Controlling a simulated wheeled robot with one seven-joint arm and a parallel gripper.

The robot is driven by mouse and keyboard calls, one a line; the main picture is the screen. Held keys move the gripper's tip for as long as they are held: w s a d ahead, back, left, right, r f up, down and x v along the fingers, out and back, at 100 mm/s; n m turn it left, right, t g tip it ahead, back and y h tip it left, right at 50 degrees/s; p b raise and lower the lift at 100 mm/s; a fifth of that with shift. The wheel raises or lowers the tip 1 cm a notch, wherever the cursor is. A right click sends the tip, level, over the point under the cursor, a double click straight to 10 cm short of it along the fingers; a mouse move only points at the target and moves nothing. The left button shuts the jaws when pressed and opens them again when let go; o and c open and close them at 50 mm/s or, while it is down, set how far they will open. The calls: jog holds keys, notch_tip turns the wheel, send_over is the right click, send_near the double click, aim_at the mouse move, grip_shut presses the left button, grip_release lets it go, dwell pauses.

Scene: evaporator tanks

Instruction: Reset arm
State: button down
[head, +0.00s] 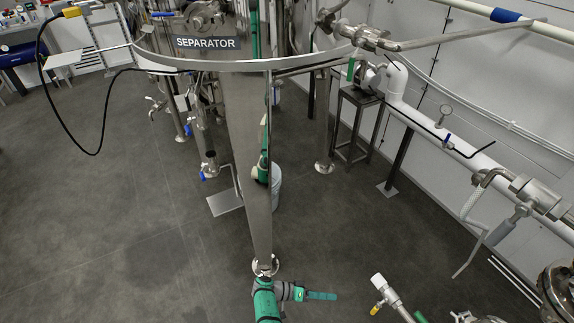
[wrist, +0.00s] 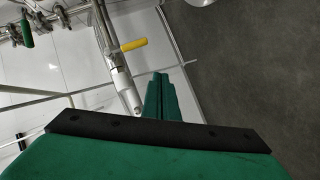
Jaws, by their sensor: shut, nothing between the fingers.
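My arm is green and grey and shows at the bottom centre of the head view. My gripper (head: 335,296) points to the right there, low in the picture, with its thin green fingers together. In the wrist view the gripper's fingers (wrist: 160,76) meet with nothing between them, in front of a black bar and the green gripper body. The gripper touches nothing that I can see. To its right in the head view is a white-ended pipe (head: 378,283) with a yellow handle (head: 375,309). A metal pipe with a yellow handle (wrist: 133,44) also shows in the wrist view, beyond the fingers.
The steel separator tank with its sign (head: 207,43) stands at the back centre. White pipes (head: 412,118) run along the right wall. A black cable (head: 68,128) hangs at the left. The dark floor (head: 90,220) is clear at the lower left.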

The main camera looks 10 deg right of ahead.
jog(key=s+a+f+n+t+y, duration=0.2)
jog(key=s+a+f+y, duration=0.15)
jog(key=s+f, duration=0.35)
jog(key=s+a+f+n+t+y, duration=0.1)
jog(key=s+a+f+y, duration=0.1)
jog(key=s+a+f, duration=0.45)
jog(key=s+a+n+t+y, duration=0.2)
jog(key=s+a+t+y, duration=0.35)
jog(key=a, duration=0.25)
jog(key=s+a+r+t+y, duration=0.1)
jog(key=s+r+t, duration=0.1)
jog(key=r, duration=1.4)
jog(key=s+a+r+n+t+y, duration=0.1)
jog(key=s+a+r+t, duration=0.1)
jog(key=r, duration=1.4)
jog(key=s+a+r+n+t+y, duration=0.1)
jog(key=s+r+t, duration=0.3)
jog(key=r, duration=1.2)
jog(key=shift+a+r+t, duration=0.25)
jog(key=shift+a+t, duration=0.5)
jog(key=shift+t, duration=0.2)
jog(key=shift+s, duration=0.15)
